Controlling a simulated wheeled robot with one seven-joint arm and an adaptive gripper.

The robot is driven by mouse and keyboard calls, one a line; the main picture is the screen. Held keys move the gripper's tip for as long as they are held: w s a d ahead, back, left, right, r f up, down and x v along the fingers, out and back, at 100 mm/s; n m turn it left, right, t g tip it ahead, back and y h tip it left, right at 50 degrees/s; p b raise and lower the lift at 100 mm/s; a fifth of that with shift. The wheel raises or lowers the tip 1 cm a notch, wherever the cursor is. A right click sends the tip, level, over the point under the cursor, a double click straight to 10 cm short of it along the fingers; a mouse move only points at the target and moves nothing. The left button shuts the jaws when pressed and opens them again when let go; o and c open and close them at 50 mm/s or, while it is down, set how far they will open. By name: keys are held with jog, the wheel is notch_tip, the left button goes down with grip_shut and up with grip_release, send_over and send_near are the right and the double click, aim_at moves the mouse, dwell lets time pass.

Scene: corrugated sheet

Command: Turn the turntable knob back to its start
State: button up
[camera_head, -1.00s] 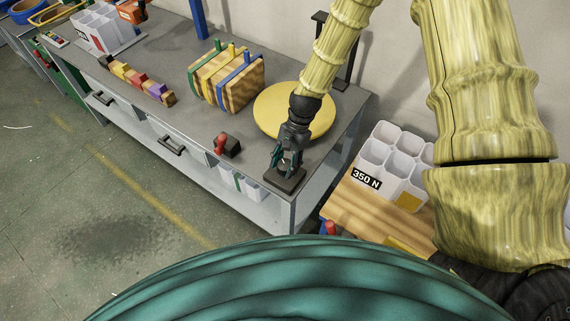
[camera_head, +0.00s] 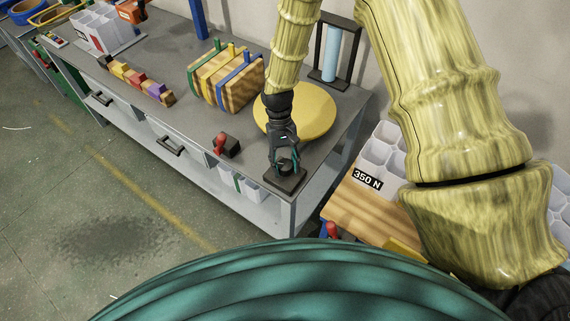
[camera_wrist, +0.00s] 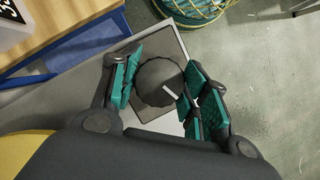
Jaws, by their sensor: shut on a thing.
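The turntable knob (camera_wrist: 158,80) is a dark round knob with a scalloped edge and a white pointer line. It sits on a dark square base (camera_head: 287,181) at the front right corner of the grey workbench. In the wrist view the white line points toward the lower right. My gripper (camera_head: 284,165) comes down over the knob from above, its teal finger pads on either side, shut on it. In the head view the fingers partly hide the knob. The yellow round turntable (camera_head: 318,112) lies behind my gripper, partly covered by my arm.
A red-handled dark block (camera_head: 228,146) stands just left of the knob base. A wooden block with coloured clamps (camera_head: 228,79) is further back. A dark frame with a light blue cylinder (camera_head: 331,54) stands behind the turntable. White bins labelled 350 N (camera_head: 375,152) are to the right.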

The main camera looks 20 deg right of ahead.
jog(key=shift+n+h, duration=0.7)
jog(key=shift+n, duration=0.9)
jog(key=o, duration=1)
jog(key=shift+r, duration=0.1)
jog(key=v, duration=1.1)
jog(key=shift+a+r, duration=0.1)
jog(key=shift+r, duration=0.3)
